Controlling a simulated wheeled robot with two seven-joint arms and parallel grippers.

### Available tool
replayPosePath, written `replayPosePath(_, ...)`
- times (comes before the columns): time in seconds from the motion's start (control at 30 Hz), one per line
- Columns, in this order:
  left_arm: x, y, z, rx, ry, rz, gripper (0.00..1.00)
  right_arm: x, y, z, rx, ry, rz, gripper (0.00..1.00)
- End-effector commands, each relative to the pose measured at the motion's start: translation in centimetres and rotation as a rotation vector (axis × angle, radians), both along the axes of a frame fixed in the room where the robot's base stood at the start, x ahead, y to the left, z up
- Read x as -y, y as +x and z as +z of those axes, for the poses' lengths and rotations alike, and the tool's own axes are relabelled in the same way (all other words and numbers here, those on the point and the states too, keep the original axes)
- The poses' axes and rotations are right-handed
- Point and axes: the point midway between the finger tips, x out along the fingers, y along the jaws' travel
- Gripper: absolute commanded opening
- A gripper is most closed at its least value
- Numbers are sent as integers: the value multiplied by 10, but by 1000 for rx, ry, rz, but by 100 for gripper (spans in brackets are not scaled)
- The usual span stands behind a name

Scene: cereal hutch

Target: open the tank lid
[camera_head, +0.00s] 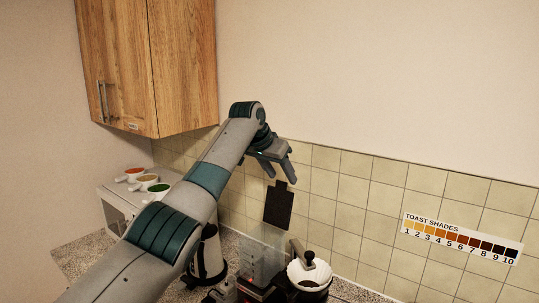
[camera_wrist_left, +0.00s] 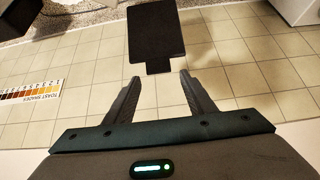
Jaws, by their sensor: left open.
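A dark flat plate with a short tab (camera_head: 278,206), which looks like the tank lid, stands upright above the clear tank (camera_head: 262,262) of the coffee maker. Its tab points up toward my left gripper (camera_head: 281,176). In the left wrist view the plate (camera_wrist_left: 157,35) lies just beyond the tips of my left gripper (camera_wrist_left: 160,78), with its tab lined up between them. The fingers are open and empty, apparently apart from the plate. I cannot see where the plate joins the tank. My right gripper is not in view.
A white filter basket with a black knob (camera_head: 309,273) is right of the tank, and a dark-handled kettle (camera_head: 208,257) is left. Small bowls (camera_head: 147,182) stand on a white appliance (camera_head: 115,206). A wooden cabinet (camera_head: 155,65) hangs above. The tiled wall (camera_head: 345,215) is close behind.

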Motion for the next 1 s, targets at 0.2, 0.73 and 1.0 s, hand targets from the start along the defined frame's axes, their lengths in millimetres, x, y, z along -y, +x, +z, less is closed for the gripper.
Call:
replayPosePath(0.2, -8, -9, 13, 3, -1, 0, 50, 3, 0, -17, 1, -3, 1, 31)
replayPosePath(0.73, -43, -58, 97, 7, -2, 1, 50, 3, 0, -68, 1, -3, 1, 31)
replayPosePath(1.0, -56, -76, 129, 5, -1, 0, 50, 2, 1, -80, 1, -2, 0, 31)
